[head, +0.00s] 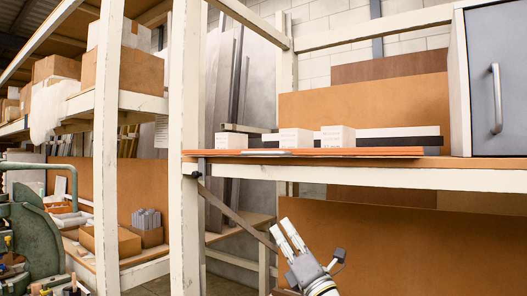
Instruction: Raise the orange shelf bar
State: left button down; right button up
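The orange shelf bar (300,153) is a long thin orange strip. It lies level along the front of the upper wooden shelf (400,176), from the white post to near the grey cabinet. My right gripper (279,225) is below this shelf, right of the post, pointing up and to the left. Its two pale fingers stand apart with a narrow gap and nothing between them. It is not touching the bar. My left gripper is not in view.
Several small white boxes (338,136) stand behind the bar. A dark bracket with a diagonal brace (236,216) runs beneath the shelf's left end. A grey cabinet (497,80) is at the right. A green machine (30,235) stands at the lower left.

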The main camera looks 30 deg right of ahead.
aim_at(264, 153)
jog(key=s+a+r+n+t+y, duration=0.1)
jog(key=s+a+r+n+y, duration=0.1)
jog(key=s+r+n+y, duration=0.3)
jog(key=s+a+r+n+t+y, duration=0.15)
jog(key=r+n, duration=0.25)
jog(key=r, duration=0.4)
jog(key=shift+g, duration=0.35)
jog(key=p+x, duration=0.2)
jog(key=x, duration=0.1)
jog(key=p+x, duration=0.3)
jog(key=w+f+p+x, duration=0.1)
jog(key=p+x, duration=0.1)
jog(key=x, duration=0.2)
jog(key=shift+s, duration=0.1)
jog(key=shift+w+r+p, duration=0.2)
jog(key=shift+w+p, duration=0.1)
jog(key=shift+w, duration=0.2)
grip_shut()
